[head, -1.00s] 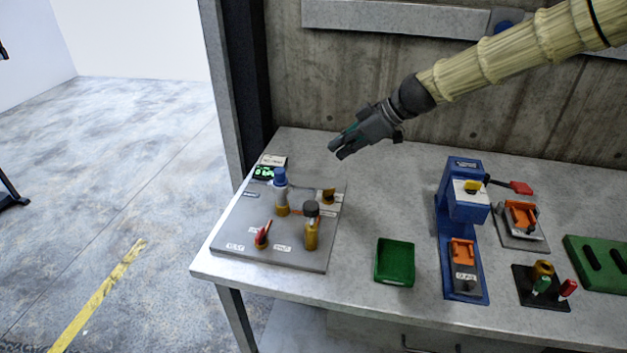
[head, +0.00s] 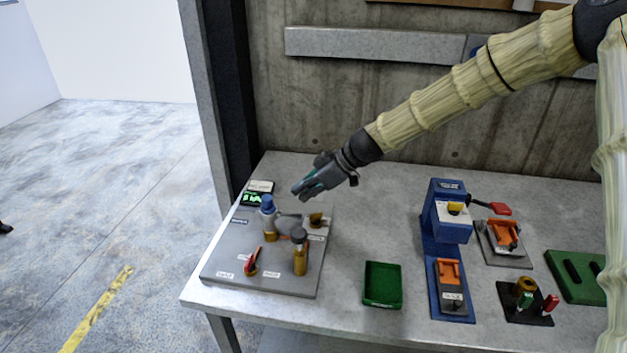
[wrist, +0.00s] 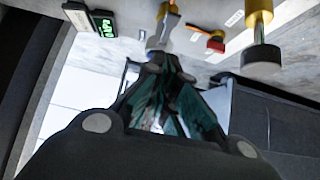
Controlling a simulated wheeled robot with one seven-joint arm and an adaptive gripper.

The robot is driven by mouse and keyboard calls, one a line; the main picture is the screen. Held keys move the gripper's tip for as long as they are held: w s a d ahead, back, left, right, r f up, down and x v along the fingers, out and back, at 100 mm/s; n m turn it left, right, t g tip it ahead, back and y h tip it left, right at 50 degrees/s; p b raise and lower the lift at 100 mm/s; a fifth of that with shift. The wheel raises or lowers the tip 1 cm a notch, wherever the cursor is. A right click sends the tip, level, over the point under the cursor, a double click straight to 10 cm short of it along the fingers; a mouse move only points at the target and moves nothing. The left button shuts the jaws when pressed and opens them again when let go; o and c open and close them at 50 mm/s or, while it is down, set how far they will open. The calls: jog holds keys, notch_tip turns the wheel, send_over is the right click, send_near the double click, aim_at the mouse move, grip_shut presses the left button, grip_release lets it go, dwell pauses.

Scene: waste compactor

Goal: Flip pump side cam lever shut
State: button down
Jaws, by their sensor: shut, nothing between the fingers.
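The grey fittings panel (head: 225,270) lies at the left end of the bench. It carries a blue-topped brass fitting (head: 268,204), a dark-capped brass fitting (head: 300,255), a small red-handled lever (head: 251,264) and a small brass fitting (head: 316,220) at the back right. I cannot tell from the blurred labels which part is the pump side cam lever. My gripper (head: 298,190) is shut and empty, above the panel's back edge, near and to the right of the blue top. In the wrist view, my gripper (wrist: 163,58) partly overlaps a fitting, and the dark-capped fitting (wrist: 262,35) stands to the right.
A green tray (head: 382,286) lies right of the panel, then a blue press-like stand (head: 436,262) and other fixtures. A concrete wall rises behind.

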aim_at(287, 214)
jog(key=f, duration=0.1)
jog(key=a+f+p, duration=0.1)
jog(key=shift+w+a+f, duration=0.1)
jog(key=shift+f, duration=0.3)
jog(key=shift+f+p, duration=0.6)
jog(key=shift+f, duration=0.6)
